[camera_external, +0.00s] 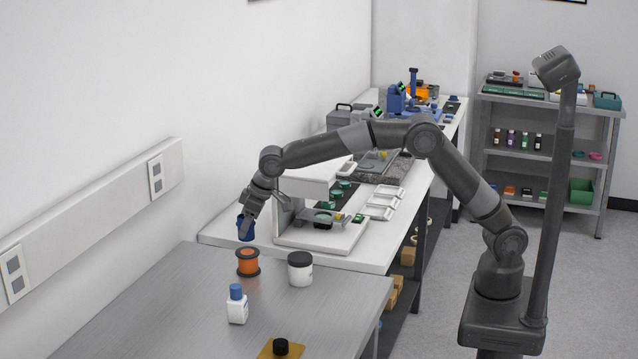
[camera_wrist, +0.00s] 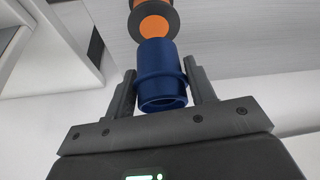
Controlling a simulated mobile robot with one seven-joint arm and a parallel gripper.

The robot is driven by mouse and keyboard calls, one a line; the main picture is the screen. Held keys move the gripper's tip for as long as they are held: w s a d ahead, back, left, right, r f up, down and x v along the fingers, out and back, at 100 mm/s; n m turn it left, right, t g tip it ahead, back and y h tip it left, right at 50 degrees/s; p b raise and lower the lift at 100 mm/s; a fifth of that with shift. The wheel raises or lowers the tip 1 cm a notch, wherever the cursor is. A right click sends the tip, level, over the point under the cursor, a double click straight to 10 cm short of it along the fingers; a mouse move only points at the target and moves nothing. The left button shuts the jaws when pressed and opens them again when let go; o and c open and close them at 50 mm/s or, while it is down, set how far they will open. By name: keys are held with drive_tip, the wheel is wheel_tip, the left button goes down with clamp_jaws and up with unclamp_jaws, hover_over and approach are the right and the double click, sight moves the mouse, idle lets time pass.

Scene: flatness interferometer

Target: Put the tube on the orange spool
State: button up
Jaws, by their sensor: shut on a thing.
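The tube is a dark blue hollow piece with a raised collar (camera_wrist: 158,72). It also shows in the external view (camera_external: 245,230), small and dark blue. My gripper (camera_wrist: 160,88) is shut on the tube, with one finger on each side of it. In the external view my gripper (camera_external: 250,214) points down and holds the tube above the orange spool (camera_external: 247,263). The spool has dark end flanges and stands upright on the grey table. The spool also shows in the wrist view (camera_wrist: 154,25), beyond the tube's far end. A small gap seems to separate tube and spool in the external view.
A white jar with a black lid (camera_external: 300,268) stands right of the spool. A white bottle with a blue cap (camera_external: 237,304) stands in front. A white bench with an instrument (camera_external: 318,236) lies behind. The grey table (camera_external: 170,300) is clear at left.

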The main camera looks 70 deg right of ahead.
sight(248, 237)
drive_tip(key=shift+f, duration=2)
drive_tip(key=o, duration=1)
drive_tip(key=shift+f, duration=0.15)
drive_tip(key=v, duration=1.2)
drive_tip(key=shift+r, duration=0.25)
